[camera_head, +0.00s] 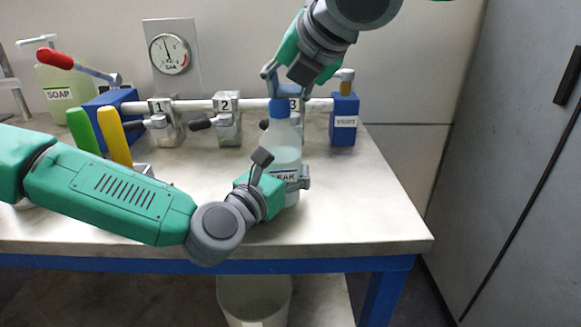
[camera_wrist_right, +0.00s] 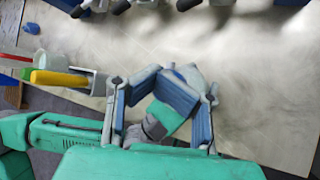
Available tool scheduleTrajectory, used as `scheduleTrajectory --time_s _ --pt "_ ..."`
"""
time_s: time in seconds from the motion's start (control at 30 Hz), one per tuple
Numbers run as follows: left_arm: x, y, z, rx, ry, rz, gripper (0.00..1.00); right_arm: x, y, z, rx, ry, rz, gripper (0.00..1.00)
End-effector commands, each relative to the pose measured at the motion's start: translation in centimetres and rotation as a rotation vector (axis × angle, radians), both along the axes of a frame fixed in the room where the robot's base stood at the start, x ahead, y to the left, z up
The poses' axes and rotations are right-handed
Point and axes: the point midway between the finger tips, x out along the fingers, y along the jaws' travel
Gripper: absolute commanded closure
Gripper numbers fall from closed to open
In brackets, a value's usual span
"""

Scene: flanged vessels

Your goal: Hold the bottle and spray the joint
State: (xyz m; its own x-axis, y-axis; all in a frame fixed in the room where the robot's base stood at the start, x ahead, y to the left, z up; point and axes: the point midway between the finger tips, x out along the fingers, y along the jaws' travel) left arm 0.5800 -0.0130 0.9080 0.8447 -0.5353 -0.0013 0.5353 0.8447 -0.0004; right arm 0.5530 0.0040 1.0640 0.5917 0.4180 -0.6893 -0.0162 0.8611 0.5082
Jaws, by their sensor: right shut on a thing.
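The bottle (camera_head: 284,150) is clear with pale liquid, a blue cap and a label reading partly "EAK". It stands upright near the front of the bench. My left gripper (camera_head: 283,180) is around its lower body and appears closed on it, partly covering the label. My right gripper (camera_head: 288,86) comes down from above and is shut on the bottle's top at the blue cap. The pipe (camera_head: 193,105) with numbered valves runs behind the bottle.
Valve 1 (camera_head: 164,122) and valve 2 (camera_head: 227,120) stand left of the bottle; valve 3 is partly hidden. A blue block (camera_head: 344,122) ends the pipe. Green and yellow handles (camera_head: 114,136), a soap bottle (camera_head: 62,92) and a gauge (camera_head: 170,54) are at left. The bench's right side is clear.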

Motion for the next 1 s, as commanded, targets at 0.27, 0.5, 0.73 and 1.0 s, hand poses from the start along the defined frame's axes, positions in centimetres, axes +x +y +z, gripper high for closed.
scheduleTrajectory --time_s 0.27,0.5,0.73,1.0 --pt "0.0 0.0 0.2 -0.003 -0.005 0.001 0.92 -0.3 -0.2 -1.3 -0.017 0.022 -0.001 1.00" --pt "0.1 0.0 0.3 -0.004 -0.006 0.001 0.92 -0.3 -0.2 -1.4 -0.017 0.022 -0.001 1.00" --pt "0.1 0.0 0.3 -0.004 -0.007 0.002 0.92 -0.4 -0.2 -2.2 -0.020 0.022 -0.001 1.00" --pt "0.1 0.0 0.4 -0.006 -0.007 0.003 0.92 -0.4 -0.2 -2.6 -0.017 0.023 -0.001 1.00"
